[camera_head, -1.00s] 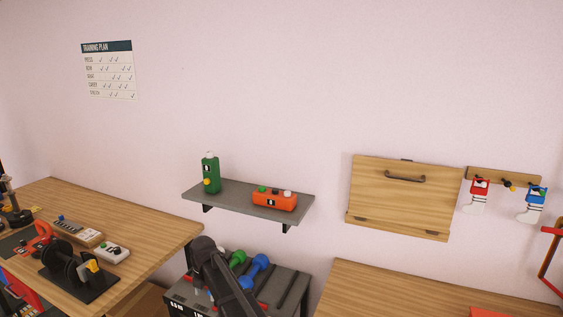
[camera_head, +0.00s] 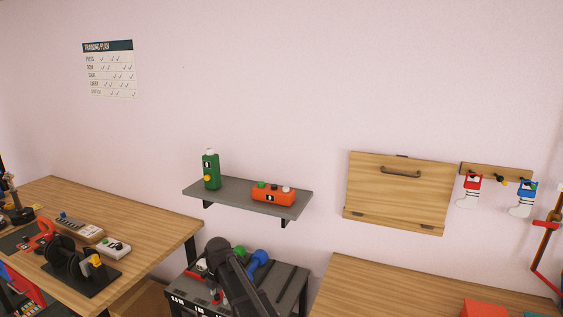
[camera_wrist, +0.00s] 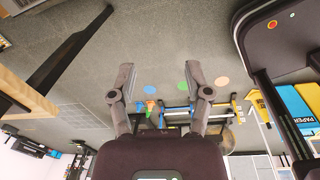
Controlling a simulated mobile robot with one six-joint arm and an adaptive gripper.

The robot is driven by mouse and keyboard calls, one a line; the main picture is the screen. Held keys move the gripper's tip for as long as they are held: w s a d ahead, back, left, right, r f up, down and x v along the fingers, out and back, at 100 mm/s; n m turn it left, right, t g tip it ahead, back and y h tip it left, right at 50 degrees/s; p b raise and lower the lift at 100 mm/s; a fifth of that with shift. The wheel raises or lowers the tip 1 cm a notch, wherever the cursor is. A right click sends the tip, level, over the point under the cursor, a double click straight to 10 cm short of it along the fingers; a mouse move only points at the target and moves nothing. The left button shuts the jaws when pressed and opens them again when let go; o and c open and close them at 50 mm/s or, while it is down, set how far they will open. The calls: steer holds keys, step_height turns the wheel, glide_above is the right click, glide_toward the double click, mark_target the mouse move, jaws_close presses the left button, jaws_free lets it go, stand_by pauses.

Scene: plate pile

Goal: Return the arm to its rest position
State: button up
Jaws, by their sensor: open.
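My gripper (camera_wrist: 157,82) shows in the wrist view with its two fingers spread wide apart and nothing between them. Beyond the fingers the wrist view shows a grey floor (camera_wrist: 190,40) with coloured dots. In the head view my dark arm rises from the bottom edge in front of the dumbbell rack (camera_head: 290,290); the gripper itself cannot be made out there.
A wooden bench (camera_head: 150,225) with plate stand (camera_head: 85,285) is at left. A grey shelf (camera_head: 235,200) holds a green bottle (camera_head: 211,170) and an orange box (camera_head: 273,194). Another wooden table (camera_head: 400,290) is at right. A dark padded object (camera_wrist: 285,30) is close in the wrist view.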

steer(key=s+d+f+m+b, duration=0.1)
steer(key=s+d+m, duration=0.4)
steer(key=d+m, duration=0.4)
steer(key=s+d+f+m+b, duration=0.1)
steer(key=s+d+m, duration=0.5)
steer(key=d+m, duration=0.4)
steer(key=s+d+f+m+h+b, duration=0.1)
steer(key=s+d+m, duration=0.5)
steer(key=d, duration=1.2)
steer(key=f+m, duration=0.1)
steer(key=m, duration=0.3)
steer(key=shift+b, duration=0.4)
steer(key=shift+c, duration=1)
